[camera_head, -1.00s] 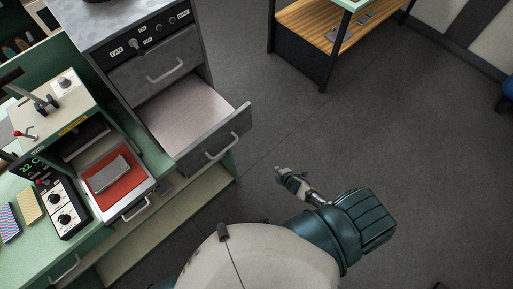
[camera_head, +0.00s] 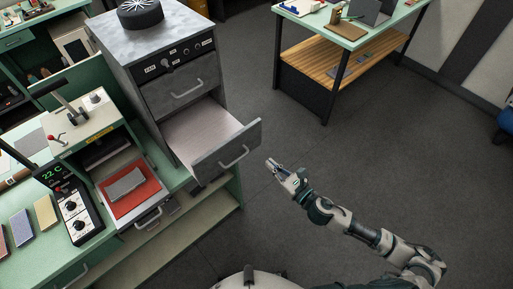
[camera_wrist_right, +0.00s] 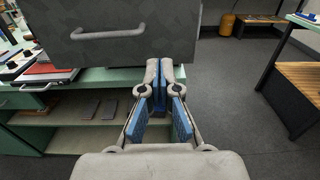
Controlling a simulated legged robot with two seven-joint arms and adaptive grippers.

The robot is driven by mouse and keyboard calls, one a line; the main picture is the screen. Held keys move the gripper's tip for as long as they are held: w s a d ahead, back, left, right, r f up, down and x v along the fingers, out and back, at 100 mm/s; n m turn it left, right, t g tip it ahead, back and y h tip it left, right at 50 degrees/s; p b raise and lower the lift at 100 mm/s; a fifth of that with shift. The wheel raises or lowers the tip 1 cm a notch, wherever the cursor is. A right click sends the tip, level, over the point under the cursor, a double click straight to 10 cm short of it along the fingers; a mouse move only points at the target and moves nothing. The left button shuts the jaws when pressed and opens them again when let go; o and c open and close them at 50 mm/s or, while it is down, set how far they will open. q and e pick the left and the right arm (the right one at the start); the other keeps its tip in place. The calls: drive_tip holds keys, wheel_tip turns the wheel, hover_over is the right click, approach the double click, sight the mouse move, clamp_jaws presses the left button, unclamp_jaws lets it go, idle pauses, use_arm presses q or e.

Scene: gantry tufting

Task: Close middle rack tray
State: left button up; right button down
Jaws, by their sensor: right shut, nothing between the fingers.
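The middle rack tray (camera_head: 205,140) is a grey drawer pulled out of the grey metal cabinet, with a pale, empty-looking inside. Its front has a bar handle, which also shows in the right wrist view (camera_wrist_right: 108,33). My right gripper (camera_head: 271,165) is just right of the tray's front and apart from it. In the right wrist view my right gripper (camera_wrist_right: 166,66) is shut with nothing in it, its blue-padded fingers at the lower right edge of the tray front. My left gripper is not in view.
A closed drawer (camera_head: 178,88) sits above the tray. A press with a red pad (camera_head: 132,196) stands on the green bench at left, beside a control box (camera_head: 75,208). A table with a wooden shelf (camera_head: 310,70) stands at the back.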

sight(248, 144)
drive_tip(key=x, duration=0.4)
drive_tip(key=p+x, duration=0.1)
drive_tip(key=x, duration=0.4)
drive_tip(key=shift+s+a+r+p, duration=0.1)
drive_tip(key=shift+s+a+p, duration=0.15)
drive_tip(key=shift+a+p, duration=0.05)
drive_tip(key=shift+w, duration=0.1)
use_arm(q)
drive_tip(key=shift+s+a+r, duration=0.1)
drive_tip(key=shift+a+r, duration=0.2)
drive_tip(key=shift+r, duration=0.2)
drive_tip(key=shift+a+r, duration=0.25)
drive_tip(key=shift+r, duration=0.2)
use_arm(e)
drive_tip(key=shift+d, duration=0.1)
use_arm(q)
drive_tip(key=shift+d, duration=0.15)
use_arm(e)
drive_tip(key=shift+d, duration=0.1)
